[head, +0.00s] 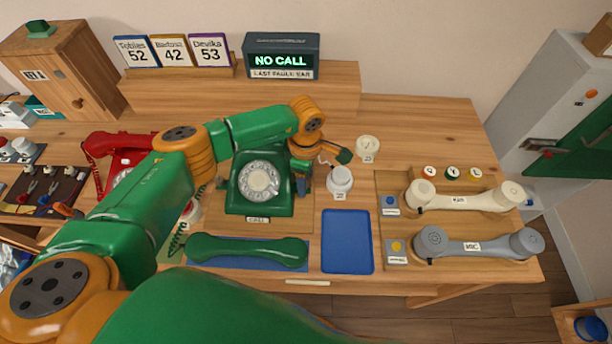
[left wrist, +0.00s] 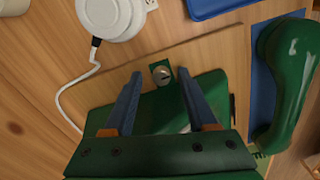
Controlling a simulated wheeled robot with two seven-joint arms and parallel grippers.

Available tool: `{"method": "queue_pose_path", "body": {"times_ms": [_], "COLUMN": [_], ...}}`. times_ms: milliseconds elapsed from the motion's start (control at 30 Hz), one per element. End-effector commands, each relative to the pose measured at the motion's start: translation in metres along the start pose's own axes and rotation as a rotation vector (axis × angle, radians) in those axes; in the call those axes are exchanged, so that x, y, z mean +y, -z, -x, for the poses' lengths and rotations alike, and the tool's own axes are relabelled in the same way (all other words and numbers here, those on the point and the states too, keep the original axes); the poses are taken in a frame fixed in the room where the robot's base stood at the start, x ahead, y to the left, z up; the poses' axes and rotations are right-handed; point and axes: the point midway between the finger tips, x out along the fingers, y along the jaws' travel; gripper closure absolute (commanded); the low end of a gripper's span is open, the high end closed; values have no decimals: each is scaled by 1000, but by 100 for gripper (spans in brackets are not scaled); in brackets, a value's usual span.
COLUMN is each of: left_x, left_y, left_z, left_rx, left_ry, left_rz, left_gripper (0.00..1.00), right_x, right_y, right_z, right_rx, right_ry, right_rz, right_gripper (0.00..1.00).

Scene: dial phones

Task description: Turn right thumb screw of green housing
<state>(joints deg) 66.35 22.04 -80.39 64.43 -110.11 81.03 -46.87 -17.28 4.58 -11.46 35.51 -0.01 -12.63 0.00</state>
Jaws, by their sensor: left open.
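The green dial phone housing (head: 242,198) stands on a wooden board, its dial facing up and forward. My left gripper (head: 304,184) is at the housing's right side, pointing down. In the left wrist view, the open left gripper (left wrist: 160,76) has its two blue fingers apart. A round silver thumb screw (left wrist: 162,73) with a dark slot shows between the fingertips, on a small green tab at the edge of the green housing (left wrist: 158,112). A gap shows on both sides of the screw. Contact cannot be seen. My right gripper is not in view.
The green handset (head: 248,250) lies in front of the housing on a blue mat. A white round plug (head: 340,180) with a cord is close to the right of my gripper. A blue tray (head: 347,243) is empty. Cream and grey handsets (head: 478,243) lie farther right.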

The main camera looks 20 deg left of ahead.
Motion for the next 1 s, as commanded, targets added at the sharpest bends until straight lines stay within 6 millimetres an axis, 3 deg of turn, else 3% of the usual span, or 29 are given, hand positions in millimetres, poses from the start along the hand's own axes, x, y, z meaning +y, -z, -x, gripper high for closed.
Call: {"method": "queue_pose_path", "body": {"times_ms": [133,367,733,1000], "left_x": [0,0,0,0], "left_y": [0,0,-1,-1], "left_z": [0,0,0,-1], "left_rx": [-1,-2,-2,-2], "left_ry": [0,0,1,1], "left_rz": [0,0,35,203], "left_gripper": [43,100,100,100], "right_x": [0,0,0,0], "right_y": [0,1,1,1], "right_z": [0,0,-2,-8], "right_rx": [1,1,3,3], "right_ry": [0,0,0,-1], "right_rz": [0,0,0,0], "right_gripper": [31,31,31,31]}}
